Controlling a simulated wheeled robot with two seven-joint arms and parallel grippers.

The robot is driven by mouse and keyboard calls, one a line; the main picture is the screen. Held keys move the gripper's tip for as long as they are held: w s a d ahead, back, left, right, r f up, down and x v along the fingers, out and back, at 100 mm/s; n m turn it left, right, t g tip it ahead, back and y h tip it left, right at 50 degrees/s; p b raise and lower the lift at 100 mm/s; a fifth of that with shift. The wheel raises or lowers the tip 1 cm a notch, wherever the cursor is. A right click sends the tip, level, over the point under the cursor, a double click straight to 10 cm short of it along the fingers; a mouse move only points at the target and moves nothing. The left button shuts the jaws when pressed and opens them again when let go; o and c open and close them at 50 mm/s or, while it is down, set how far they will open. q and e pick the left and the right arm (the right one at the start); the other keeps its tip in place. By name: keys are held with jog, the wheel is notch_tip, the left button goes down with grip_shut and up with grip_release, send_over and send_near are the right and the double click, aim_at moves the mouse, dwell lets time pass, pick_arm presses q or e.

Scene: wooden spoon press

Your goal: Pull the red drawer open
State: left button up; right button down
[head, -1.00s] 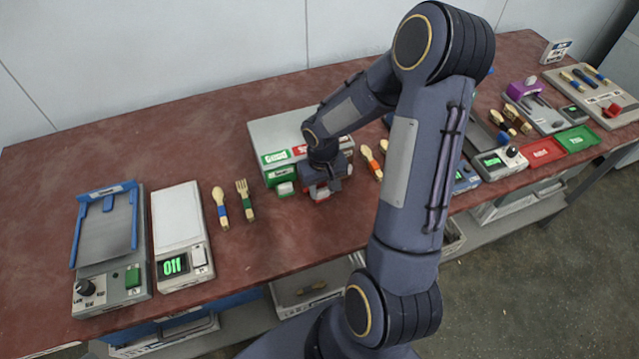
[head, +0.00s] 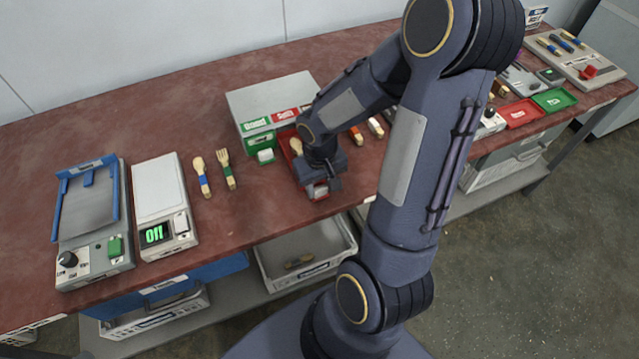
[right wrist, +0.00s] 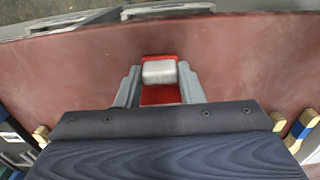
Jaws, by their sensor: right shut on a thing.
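A grey cabinet (head: 272,98) stands on the table with a green-fronted and a red-labelled section. The red drawer (head: 287,150) is pulled out from it towards the table's front edge, and a wooden spoon end (head: 296,146) shows inside it. My right gripper (head: 319,191) is shut on the drawer's handle, with my wrist hiding much of the drawer. In the right wrist view, the fingers hold the pale handle (right wrist: 159,72) from both sides, with red drawer (right wrist: 160,96) around it. My left gripper is not in view.
The green drawer (head: 258,144) beside it is shut. A wooden spoon (head: 202,177) and fork (head: 227,169) lie to the left, by a white scale (head: 158,195) and a blue-framed device (head: 90,215). An open bin (head: 305,252) sits on the shelf below.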

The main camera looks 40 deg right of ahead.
jog(key=c, duration=1)
grip_release()
jog(key=shift+o, duration=0.2)
jog(key=shift+r+p, duration=0.35)
jog(key=shift+r, duration=3.55)
jog(key=s+a+r+n+t+y, duration=0.1)
jog(key=s+a+r+t+y, duration=0.2)
jog(key=s+a+r, duration=0.6)
jog(key=a+r+t, duration=0.1)
jog(key=a+t, duration=0.1)
jog(key=shift+s+n+t+y, duration=0.3)
jog(key=shift+s+n+y, duration=0.1)
